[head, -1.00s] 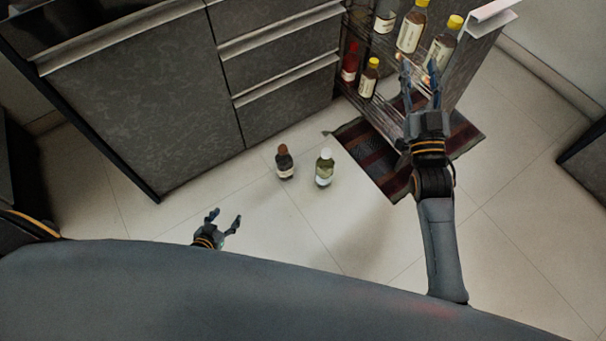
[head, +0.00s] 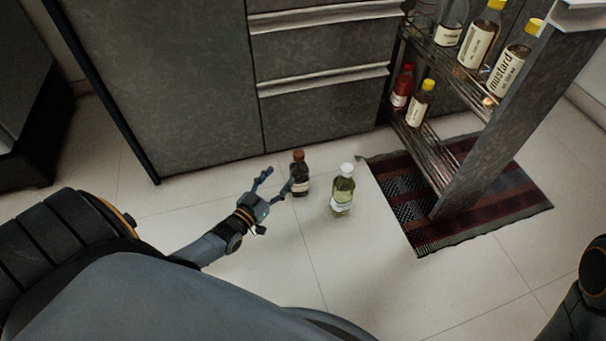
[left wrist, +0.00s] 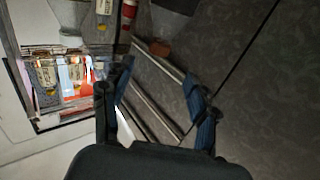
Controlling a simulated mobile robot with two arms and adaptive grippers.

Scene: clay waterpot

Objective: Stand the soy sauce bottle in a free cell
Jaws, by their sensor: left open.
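The soy sauce bottle, taken to be the dark bottle with a brown cap (head: 299,178), stands upright on the floor in the head view. My left gripper (head: 276,179) is open and empty just left of it; one finger appears close to the bottle, and contact is unclear. The pull-out rack (head: 480,172) stands at the right. Its lower shelf (head: 432,152) has bare room toward the front. My right gripper is outside the view.
A green bottle with a white cap (head: 342,190) stands right of the dark bottle. A red bottle (head: 402,86) and a yellow-capped bottle (head: 420,103) occupy the lower shelf; several bottles stand above. A striped mat (head: 440,232) lies below the rack. Cabinet drawers (head: 320,85) stand behind.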

